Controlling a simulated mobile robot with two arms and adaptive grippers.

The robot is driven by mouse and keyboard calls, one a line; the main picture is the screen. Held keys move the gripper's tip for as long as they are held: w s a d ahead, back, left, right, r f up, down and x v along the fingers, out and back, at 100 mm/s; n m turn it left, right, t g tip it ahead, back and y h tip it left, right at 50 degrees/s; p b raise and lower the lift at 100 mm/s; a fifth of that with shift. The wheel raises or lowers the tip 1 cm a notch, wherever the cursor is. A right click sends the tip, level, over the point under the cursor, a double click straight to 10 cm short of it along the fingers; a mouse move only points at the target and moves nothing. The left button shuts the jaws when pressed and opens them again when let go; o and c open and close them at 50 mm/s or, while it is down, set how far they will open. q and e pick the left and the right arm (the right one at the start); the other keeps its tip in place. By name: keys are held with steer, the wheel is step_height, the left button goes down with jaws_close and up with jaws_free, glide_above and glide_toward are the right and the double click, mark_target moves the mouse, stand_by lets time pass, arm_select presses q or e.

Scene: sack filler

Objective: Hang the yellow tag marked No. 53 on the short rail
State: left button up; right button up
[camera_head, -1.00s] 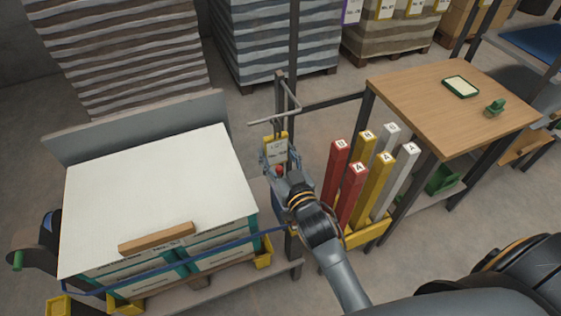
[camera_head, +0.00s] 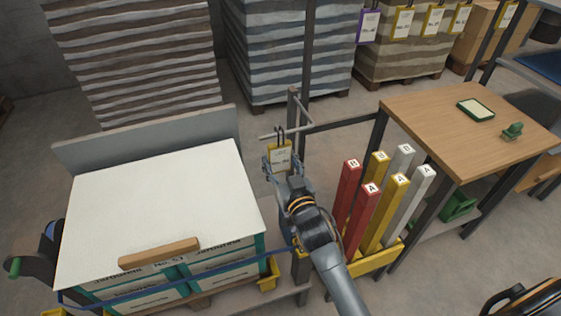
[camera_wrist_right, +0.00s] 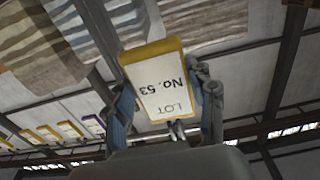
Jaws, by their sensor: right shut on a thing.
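My right gripper (camera_head: 281,170) is shut on the yellow-bordered tag (camera_head: 280,156). The tag's white face reads "LOT No. 53" upside down in the right wrist view (camera_wrist_right: 160,88), between the two fingers. In the head view the tag stands roughly upright just below the short rail (camera_head: 268,137), a thin grey bar on a dark post. The tag's dark loop overlaps the bar in this view; I cannot tell whether it is over it or only in front.
A white-topped stack (camera_head: 160,205) with a wooden block (camera_head: 158,253) stands left. Red, yellow and white square posts (camera_head: 368,215) stand in a yellow holder right of my arm. A wooden table (camera_head: 460,130) is farther right. Wrapped pallets (camera_head: 285,50) with other tags (camera_head: 403,22) stand behind.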

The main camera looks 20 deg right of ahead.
steer(key=shift+f, duration=0.15)
steer(key=o, duration=1.1)
steer(key=s, duration=1.2)
steer(key=s+f+n+g, duration=0.1)
steer(key=s+f+g, duration=0.25)
steer(key=f, duration=0.95)
steer(key=s+a+f+g, duration=0.1)
steer(key=s+f+g, duration=0.25)
steer(key=f, duration=0.85)
steer(key=s+f+n+g, duration=0.15)
steer(key=s+f, duration=0.35)
steer(key=f, duration=0.8)
steer(key=s+d+f+g, duration=0.2)
steer(key=s+f, duration=0.3)
steer(key=s, duration=0.3)
steer(key=s+d+f+g, duration=0.3)
steer(key=s+f, duration=0.3)
steer(key=s, duration=0.3)
steer(key=s+d+f+g, duration=0.2)
steer(key=s+f, duration=0.3)
steer(key=s, duration=0.4)
steer(key=shift+s+d+f+m+g+h, duration=0.2)
steer(key=shift+d+m+g+h, duration=0.1)
steer(key=shift+g, duration=0.45)
steer(key=shift+a, duration=0.1)
